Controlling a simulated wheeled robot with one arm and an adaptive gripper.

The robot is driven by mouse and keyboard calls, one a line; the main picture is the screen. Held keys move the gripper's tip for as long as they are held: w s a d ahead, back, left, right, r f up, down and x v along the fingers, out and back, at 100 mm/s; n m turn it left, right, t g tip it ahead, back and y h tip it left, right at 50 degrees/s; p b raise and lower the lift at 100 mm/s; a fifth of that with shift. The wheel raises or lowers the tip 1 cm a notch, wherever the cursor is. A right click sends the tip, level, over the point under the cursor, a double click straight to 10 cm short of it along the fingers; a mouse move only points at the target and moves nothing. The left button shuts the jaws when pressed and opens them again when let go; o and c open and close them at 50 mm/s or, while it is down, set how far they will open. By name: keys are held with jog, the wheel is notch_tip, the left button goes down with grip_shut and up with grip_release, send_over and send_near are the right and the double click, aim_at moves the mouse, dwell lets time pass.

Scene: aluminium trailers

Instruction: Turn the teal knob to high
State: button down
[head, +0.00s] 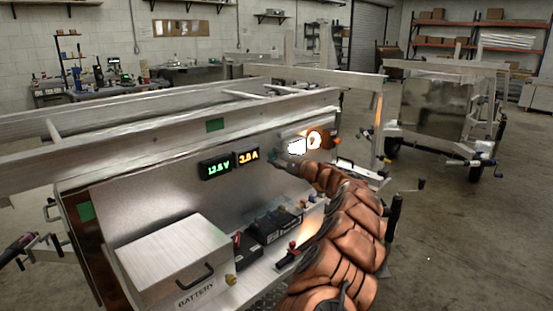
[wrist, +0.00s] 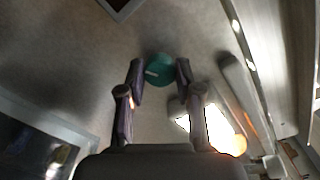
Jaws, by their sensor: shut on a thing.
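The teal knob (wrist: 160,69) is round, with a short white mark on its left side in the wrist view. It sits on the grey metal panel, between the two fingertips of my gripper (wrist: 160,76). My gripper is shut on the knob, a finger on each side. In the head view my gripper (head: 279,162) reaches the panel right of the displays, and only a small teal bit of the knob (head: 271,155) shows. No scale or "high" label is readable around the knob.
A green voltage display (head: 214,165) and an orange current display (head: 249,156) sit left of the knob. Bright lit white shapes (head: 297,147) and an orange lamp (head: 335,141) are to its right. A battery box (head: 170,258) and black units (head: 268,229) stand on the shelf below.

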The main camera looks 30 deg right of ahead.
jog(key=shift+r, duration=0.1)
jog(key=c, duration=0.8)
grip_release()
jog(key=shift+o, duration=0.2)
jog(key=v, duration=1.2)
